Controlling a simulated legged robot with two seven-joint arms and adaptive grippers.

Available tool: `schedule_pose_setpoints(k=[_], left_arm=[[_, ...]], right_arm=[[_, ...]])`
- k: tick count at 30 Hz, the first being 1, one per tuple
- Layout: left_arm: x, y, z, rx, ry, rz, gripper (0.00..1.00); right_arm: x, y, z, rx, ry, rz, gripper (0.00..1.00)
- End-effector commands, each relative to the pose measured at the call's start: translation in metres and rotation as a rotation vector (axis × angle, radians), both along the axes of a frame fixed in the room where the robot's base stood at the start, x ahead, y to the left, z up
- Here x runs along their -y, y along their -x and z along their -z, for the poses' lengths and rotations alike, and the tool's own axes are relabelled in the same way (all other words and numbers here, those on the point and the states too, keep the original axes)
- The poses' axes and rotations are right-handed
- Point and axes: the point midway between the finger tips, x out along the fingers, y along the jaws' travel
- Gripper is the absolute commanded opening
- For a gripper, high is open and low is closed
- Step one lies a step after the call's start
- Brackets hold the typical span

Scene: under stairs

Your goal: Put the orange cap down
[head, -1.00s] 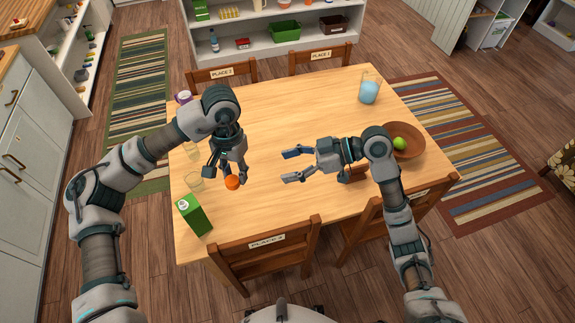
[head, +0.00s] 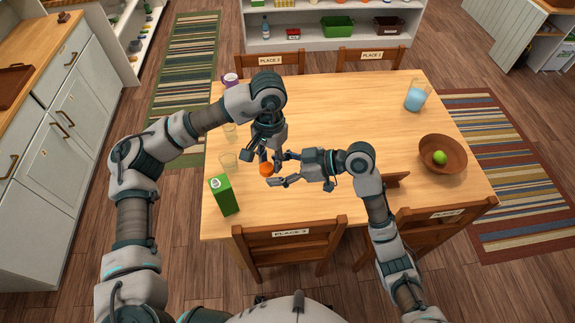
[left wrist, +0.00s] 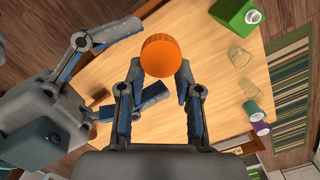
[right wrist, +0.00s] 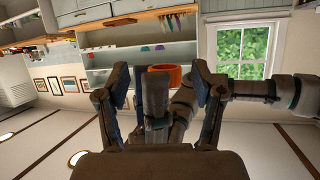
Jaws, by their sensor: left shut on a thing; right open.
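The orange cap (head: 267,169) is in my left gripper (head: 264,160), above the table's left part. In the left wrist view the cap (left wrist: 161,55) sits between the fingertips of my left gripper (left wrist: 160,75). My right gripper (head: 280,170) is open, close beside the cap on its right. In the right wrist view the cap (right wrist: 164,77) shows beyond the open fingers of my right gripper (right wrist: 165,85). I cannot tell whether the right fingers touch it. The wooden table (head: 340,115) lies below both grippers.
A green carton (head: 224,195) and a clear glass (head: 229,161) stand at the table's left edge, near my left gripper. A purple-and-white cup (head: 230,80) is behind. The table's centre is clear.

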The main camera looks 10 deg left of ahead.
Motion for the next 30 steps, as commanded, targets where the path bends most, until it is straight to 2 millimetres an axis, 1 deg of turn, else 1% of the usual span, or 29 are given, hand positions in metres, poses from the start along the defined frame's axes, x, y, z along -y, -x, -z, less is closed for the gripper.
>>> schedule_pose_setpoints(k=[6, 7, 8, 9, 11, 12, 14, 16, 17, 18, 19, 20, 30], left_arm=[[0.0003, 0.0, -0.0001, 0.0, 0.0, 0.0, 0.0], [0.0003, 0.0, -0.0001, 0.0, 0.0, 0.0, 0.0], [0.0003, 0.0, -0.0001, 0.0, 0.0, 0.0, 0.0], [0.0003, 0.0, -0.0001, 0.0, 0.0, 0.0, 0.0], [0.0002, 0.0, -0.0001, 0.0, 0.0, 0.0, 0.0], [0.0002, 0.0001, -0.0001, 0.0, 0.0, 0.0, 0.0], [0.0003, 0.0003, -0.0001, 0.0, 0.001, 0.001, 0.0], [0.0005, 0.0005, -0.0001, -0.001, 0.001, 0.002, 0.0], [0.0006, 0.0007, -0.0002, -0.001, 0.001, 0.002, 0.0], [0.0007, 0.0007, -0.0002, -0.001, 0.001, 0.002, 0.0], [0.0007, 0.0006, -0.0002, -0.001, 0.001, 0.002, 0.0], [0.0006, 0.0006, -0.0001, -0.001, 0.001, 0.002, 0.0], [0.0001, 0.0002, 0.0, 0.0, 0.0, 0.0, 0.0]], right_arm=[[-0.0004, 0.0, 0.0002, 0.0, -0.001, 0.0, 0.68], [-0.0003, 0.0, 0.0001, 0.0, -0.001, 0.0, 0.65], [-0.0002, 0.0, 0.0001, 0.0, -0.001, 0.0, 0.58], [-0.0002, 0.0, 0.0, 0.0, -0.001, 0.0, 0.48], [-0.0002, 0.0, 0.0, 0.0, -0.001, 0.0, 0.33], [-0.0003, -0.0001, 0.0, 0.0, -0.001, 0.0, 0.23], [-0.0002, -0.0004, 0.0001, 0.0, -0.001, 0.001, 0.08], [-0.0002, -0.0008, 0.0001, 0.0, -0.001, 0.002, 0.08], [-0.0001, -0.0009, 0.0001, 0.0, -0.001, 0.003, 0.47], [0.0, -0.001, 0.0001, 0.0, -0.001, 0.003, 0.57], [0.0, -0.0009, 0.0001, 0.0, -0.001, 0.003, 0.65], [0.0, -0.0009, 0.0001, 0.0, -0.001, 0.002, 0.68], [0.0022, -0.0006, -0.0009, 0.001, 0.0, 0.002, 0.68]])
